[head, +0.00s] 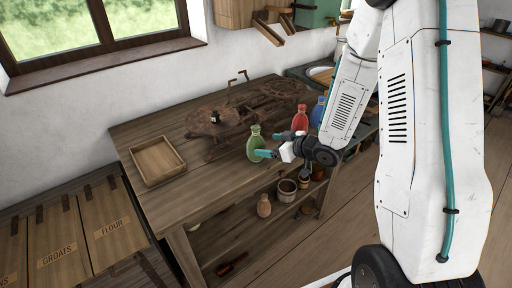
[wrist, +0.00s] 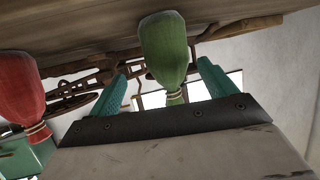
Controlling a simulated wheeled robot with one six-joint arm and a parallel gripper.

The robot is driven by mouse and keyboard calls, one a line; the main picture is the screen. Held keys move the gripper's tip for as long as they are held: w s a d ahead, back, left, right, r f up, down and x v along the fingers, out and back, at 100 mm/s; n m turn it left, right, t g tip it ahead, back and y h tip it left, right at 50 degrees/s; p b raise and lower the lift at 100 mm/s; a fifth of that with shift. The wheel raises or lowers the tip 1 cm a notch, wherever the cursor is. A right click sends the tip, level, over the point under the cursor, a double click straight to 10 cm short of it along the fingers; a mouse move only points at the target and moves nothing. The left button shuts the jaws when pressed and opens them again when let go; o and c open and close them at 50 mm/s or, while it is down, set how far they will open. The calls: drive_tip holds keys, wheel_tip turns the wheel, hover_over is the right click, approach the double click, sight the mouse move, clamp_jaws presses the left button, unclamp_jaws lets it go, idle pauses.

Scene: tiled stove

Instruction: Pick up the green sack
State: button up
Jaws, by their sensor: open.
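The green sack (head: 254,143) stands upright on the wooden table, near its front edge, and is tied at the neck. My gripper (head: 268,144) is just right of it, with its teal fingers pointing toward it. In the wrist view, the green sack (wrist: 164,50) appears upside down, between and ahead of the two open fingers of my gripper (wrist: 164,84). The jaws are open and hold nothing. I cannot tell whether a finger touches the sack.
A red sack (head: 300,118) and a blue sack (head: 318,111) stand behind my gripper; the red sack (wrist: 22,90) is left in the wrist view. A dark wooden contraption (head: 215,122) lies behind the green sack. An empty tray (head: 158,161) sits at the left of the table (head: 200,196).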

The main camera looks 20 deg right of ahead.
sight(252, 144)
drive_tip(key=x, duration=0.7)
drive_tip(key=shift+w+a, duration=0.1)
drive_tip(key=shift+a, duration=0.5)
drive_tip(key=c, duration=1.1)
